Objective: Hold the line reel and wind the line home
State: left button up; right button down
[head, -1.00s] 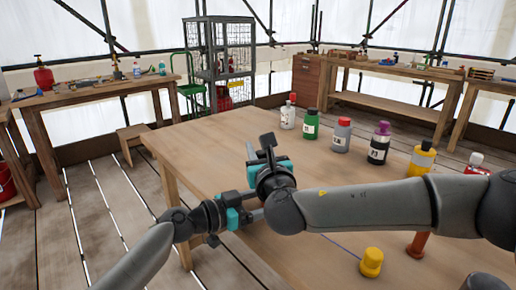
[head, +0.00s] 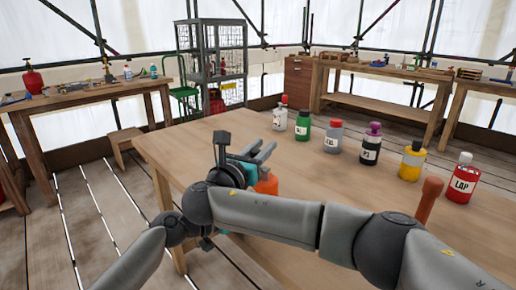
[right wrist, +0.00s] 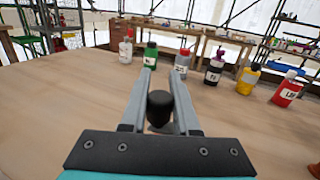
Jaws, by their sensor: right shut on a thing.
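My right gripper (head: 264,150) is over the near left part of the wooden table. In the right wrist view its two grey fingers (right wrist: 163,78) stand either side of a round black knob (right wrist: 160,108) and are shut on it. An orange part (head: 267,183), perhaps of the line reel, shows just beside this gripper in the head view; the rest is hidden behind my right arm. The left arm comes in from the left, and its gripper (head: 207,243) is mostly hidden behind the right arm. I cannot see the line or what the left fingers hold.
An orange-brown upright handle (head: 430,200) stands on the wooden table (head: 225,130) at right. Several labelled bottles, among them a red one (head: 462,180) and a yellow one (head: 412,162), line the far side. The table's middle is clear.

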jog(key=shift+d+r+m+g+h, duration=0.1)
jog(key=shift+d+m+g+h, duration=0.1)
jog(key=shift+m+g+h, duration=0.55)
jog(key=shift+d+m+g+h, duration=0.25)
jog(key=shift+m+g+h, duration=0.25)
jog(key=shift+h, duration=0.4)
jog(key=shift+d+r+m+g+h, duration=0.1)
jog(key=shift+d+m+g+h, duration=0.1)
jog(key=shift+m+g+h, duration=0.45)
jog(key=shift+h, duration=0.4)
jog(key=shift+s+d+m+h, duration=0.15)
jog(key=shift+m+h, duration=0.15)
jog(key=shift+m, duration=0.3)
jog(key=c, duration=0.6)
grip_release()
jog(key=shift+f, duration=0.15)
jog(key=shift+c, duration=0.2)
notch_tip(320, 180, up, 10)
